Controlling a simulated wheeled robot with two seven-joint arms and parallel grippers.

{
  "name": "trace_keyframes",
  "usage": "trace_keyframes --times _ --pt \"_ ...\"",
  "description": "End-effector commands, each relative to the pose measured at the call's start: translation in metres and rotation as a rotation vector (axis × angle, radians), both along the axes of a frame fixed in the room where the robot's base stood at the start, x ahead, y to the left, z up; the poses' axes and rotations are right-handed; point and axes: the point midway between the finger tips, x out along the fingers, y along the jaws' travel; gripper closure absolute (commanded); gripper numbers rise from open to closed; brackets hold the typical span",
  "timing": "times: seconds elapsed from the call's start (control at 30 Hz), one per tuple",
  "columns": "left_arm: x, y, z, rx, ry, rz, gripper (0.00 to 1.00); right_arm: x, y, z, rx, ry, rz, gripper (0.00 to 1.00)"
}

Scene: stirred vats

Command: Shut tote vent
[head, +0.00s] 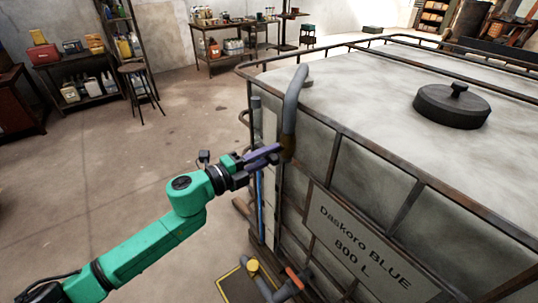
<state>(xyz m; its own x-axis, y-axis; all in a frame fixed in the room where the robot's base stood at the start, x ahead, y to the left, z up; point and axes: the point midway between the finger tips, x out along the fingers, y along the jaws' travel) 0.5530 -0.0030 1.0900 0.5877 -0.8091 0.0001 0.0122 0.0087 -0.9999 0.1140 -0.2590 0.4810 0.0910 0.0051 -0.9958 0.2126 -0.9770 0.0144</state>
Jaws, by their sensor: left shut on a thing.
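The tote (400,130) is a big white caged tank on the right, labelled "Daskoro BLUE 800 L". A grey bent vent pipe (292,98) comes over its near left top edge and runs down to a brownish valve (288,147). A purple lever (264,152) sticks out to the left from this valve, roughly crosswise to the pipe. My left gripper (260,160) is shut on the lever, and its dark fingers hide part of it. My right gripper is not in view.
A round black lid (453,105) sits on the tote top. Below are an orange-handled valve (295,277) and a yellow cap (253,265). Rusty cage bars edge the tote. A stool (139,85) and stocked shelves stand at the back left. The floor between is clear.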

Motion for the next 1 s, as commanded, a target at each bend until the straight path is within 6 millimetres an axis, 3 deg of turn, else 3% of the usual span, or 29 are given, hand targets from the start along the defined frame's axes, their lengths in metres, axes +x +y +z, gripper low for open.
trace_keyframes --times 0.1,0.13,0.2,0.57,0.73,1.0 --pt "-0.001 0.000 -0.003 0.005 0.001 -0.001 1.00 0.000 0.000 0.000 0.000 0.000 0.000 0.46" --pt "-0.001 0.000 -0.003 0.004 0.001 -0.001 0.62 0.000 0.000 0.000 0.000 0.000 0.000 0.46" --pt "0.000 0.000 -0.002 0.004 0.001 -0.001 0.44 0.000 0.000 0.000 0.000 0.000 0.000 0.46" --pt "-0.003 0.003 -0.002 0.002 0.001 0.000 0.44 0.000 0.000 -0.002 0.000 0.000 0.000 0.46" --pt "-0.019 0.026 -0.006 0.006 0.001 0.000 0.44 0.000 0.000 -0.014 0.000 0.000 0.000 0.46" --pt "-0.061 0.085 -0.013 0.005 0.006 0.003 0.44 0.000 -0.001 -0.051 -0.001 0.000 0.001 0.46"
